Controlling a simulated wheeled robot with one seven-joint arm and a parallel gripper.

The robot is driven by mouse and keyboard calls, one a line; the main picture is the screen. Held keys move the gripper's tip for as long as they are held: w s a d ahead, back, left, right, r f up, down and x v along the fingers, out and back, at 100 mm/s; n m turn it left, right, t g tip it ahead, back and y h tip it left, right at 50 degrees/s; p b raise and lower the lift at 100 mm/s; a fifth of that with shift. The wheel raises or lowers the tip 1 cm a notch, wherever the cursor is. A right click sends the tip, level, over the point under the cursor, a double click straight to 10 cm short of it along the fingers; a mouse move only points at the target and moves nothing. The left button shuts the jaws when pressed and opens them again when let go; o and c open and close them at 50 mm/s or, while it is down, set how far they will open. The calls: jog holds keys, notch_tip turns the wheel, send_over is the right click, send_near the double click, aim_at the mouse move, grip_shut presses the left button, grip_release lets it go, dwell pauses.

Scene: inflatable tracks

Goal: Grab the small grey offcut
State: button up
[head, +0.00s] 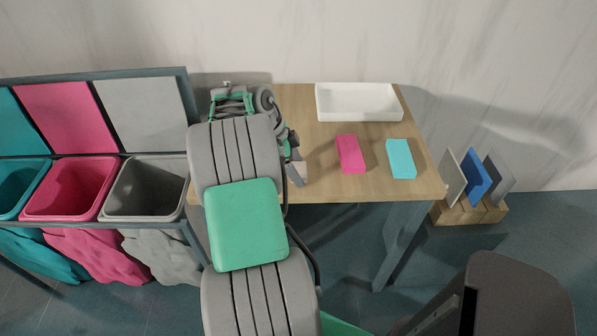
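My arm reaches over the left part of the wooden table (325,182). My gripper (292,165) points down at the table, left of the pink block. A small grey piece (297,174) shows at the gripper's end. I cannot tell whether it is the grey offcut or part of the gripper's fingers. The finger gap is not clear, so I cannot tell if the gripper is open or shut. No other small grey offcut shows on the visible tabletop. My arm hides the table's left side.
A pink block (350,154) and a cyan block (401,159) lie on the table, with a white tray (358,102) behind. Cyan (20,190), pink (68,190) and grey (143,190) bins stand left. A wooden rack (470,212) with upright panels stands right.

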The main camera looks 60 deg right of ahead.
jog(key=c, duration=1.2)
jog(key=shift+c, duration=0.2)
